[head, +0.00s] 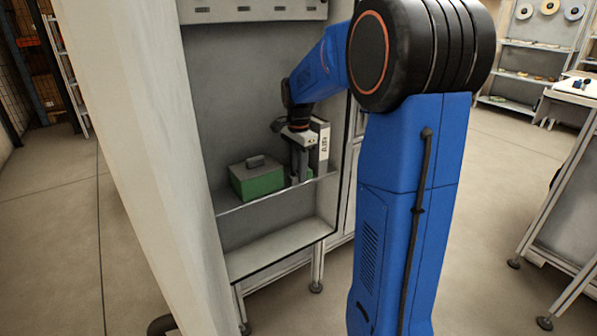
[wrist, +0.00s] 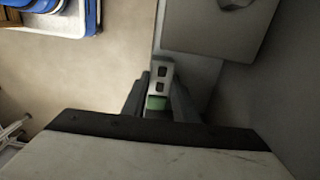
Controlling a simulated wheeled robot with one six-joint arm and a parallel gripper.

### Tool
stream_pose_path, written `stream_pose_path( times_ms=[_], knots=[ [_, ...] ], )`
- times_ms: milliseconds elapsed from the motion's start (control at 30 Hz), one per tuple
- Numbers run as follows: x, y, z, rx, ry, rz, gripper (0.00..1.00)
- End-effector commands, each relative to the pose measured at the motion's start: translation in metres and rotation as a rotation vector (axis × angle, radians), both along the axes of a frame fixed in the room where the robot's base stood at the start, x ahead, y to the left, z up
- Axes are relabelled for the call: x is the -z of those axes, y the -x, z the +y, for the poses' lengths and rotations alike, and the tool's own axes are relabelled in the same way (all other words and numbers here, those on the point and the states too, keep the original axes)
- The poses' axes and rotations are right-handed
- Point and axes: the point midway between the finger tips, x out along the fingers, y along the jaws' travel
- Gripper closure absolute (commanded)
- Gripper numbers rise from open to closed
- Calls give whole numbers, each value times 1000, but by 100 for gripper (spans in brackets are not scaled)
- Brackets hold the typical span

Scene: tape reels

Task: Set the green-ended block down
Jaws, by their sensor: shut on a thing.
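The green-ended block (wrist: 161,78) shows in the wrist view as a pale block with dark square marks and a green end (wrist: 156,103). My gripper (wrist: 160,100) is shut on it, with a dark finger on each side. In the head view my gripper (head: 300,172) points down inside the open cabinet, just above or at the shelf (head: 280,198). The block cannot be made out there, and I cannot tell whether it touches the shelf.
A green box (head: 257,182) with a grey knob stands on the shelf left of my gripper. A white upright item with lettering (head: 324,146) stands close on the right. The cabinet's door (head: 140,130) is open on the left. A lower shelf (head: 280,247) looks empty.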

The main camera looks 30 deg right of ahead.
Motion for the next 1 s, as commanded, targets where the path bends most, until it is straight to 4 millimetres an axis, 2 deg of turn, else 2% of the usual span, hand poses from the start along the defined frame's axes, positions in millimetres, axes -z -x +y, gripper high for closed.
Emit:
stream_pose_path(
  times_ms=[133, 167, 200, 233, 533, 667, 767, 1000],
  knots=[
    [2, 0, 0, 0, 0, 0, 100],
    [2, 0, 0, 0, 0, 0, 69],
    [2, 0, 0, 0, 0, 0, 60],
    [2, 0, 0, 0, 0, 0, 55],
    [1, 0, 0, 0, 0, 0, 55],
    [-7, -1, 0, 0, 1, -2, 55],
    [-21, -1, 0, 0, 1, -3, 55],
    [-67, -1, 0, 0, 1, -3, 55]
  ],
)
